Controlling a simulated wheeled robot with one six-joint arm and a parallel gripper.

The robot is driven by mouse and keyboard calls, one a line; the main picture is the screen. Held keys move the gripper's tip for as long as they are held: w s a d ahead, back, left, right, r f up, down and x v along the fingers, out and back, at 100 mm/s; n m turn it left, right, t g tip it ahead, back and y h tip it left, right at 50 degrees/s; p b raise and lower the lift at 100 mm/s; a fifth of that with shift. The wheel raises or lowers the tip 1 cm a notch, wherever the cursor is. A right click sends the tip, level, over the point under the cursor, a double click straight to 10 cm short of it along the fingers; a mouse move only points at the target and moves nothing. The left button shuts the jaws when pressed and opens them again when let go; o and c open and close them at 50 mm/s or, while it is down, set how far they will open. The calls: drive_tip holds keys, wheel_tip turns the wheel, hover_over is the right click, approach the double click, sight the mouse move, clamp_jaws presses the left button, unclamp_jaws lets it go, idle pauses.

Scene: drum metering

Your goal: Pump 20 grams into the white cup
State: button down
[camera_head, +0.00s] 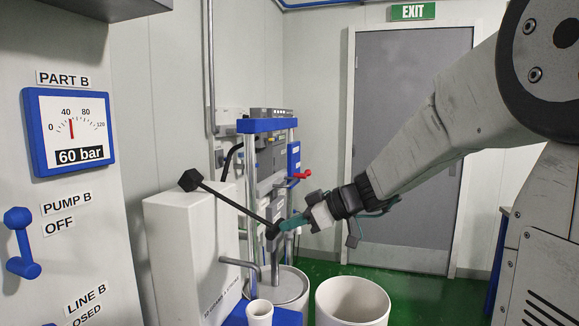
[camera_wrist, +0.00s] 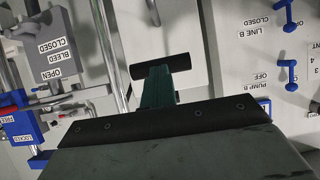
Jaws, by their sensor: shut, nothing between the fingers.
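The white cup (camera_head: 259,311) stands upright at the bottom of the head view, below a bent grey spout (camera_head: 240,263). Its inside is too small to read. A black lever (camera_head: 230,202) slants down to the right from a dark block to a black grip at its end (camera_head: 272,231). My gripper (camera_head: 284,225) is shut and empty, its green fingertips right by this grip. In the wrist view the shut fingers (camera_wrist: 158,84) point at a black cylinder (camera_wrist: 160,66) just beyond their tips. I cannot tell whether they touch it.
A white box (camera_head: 185,245) stands left of the pump frame with its blue crossbeam (camera_head: 267,125). A white bin (camera_head: 352,300) stands right of the drum (camera_head: 291,286). The Part B gauge (camera_head: 69,130) reads 60 bar; the Pump B switch (camera_head: 20,242) is labelled OFF.

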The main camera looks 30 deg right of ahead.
drive_tip(key=v, duration=1.3)
idle(0.7)
drive_tip(key=s+a+f+m+g+h, duration=0.2)
drive_tip(key=s+a+f+m+h, duration=0.1)
drive_tip(key=s, duration=0.4)
drive_tip(key=s+a+f+m+g+h, duration=0.2)
drive_tip(key=s+a+f+m+h, duration=0.1)
drive_tip(key=s, duration=0.5)
drive_tip(key=s+a+f+m+g+h, duration=0.3)
drive_tip(key=s+a+f, duration=0.2)
drive_tip(key=s+f, duration=0.2)
drive_tip(key=shift+s+m, duration=0.3)
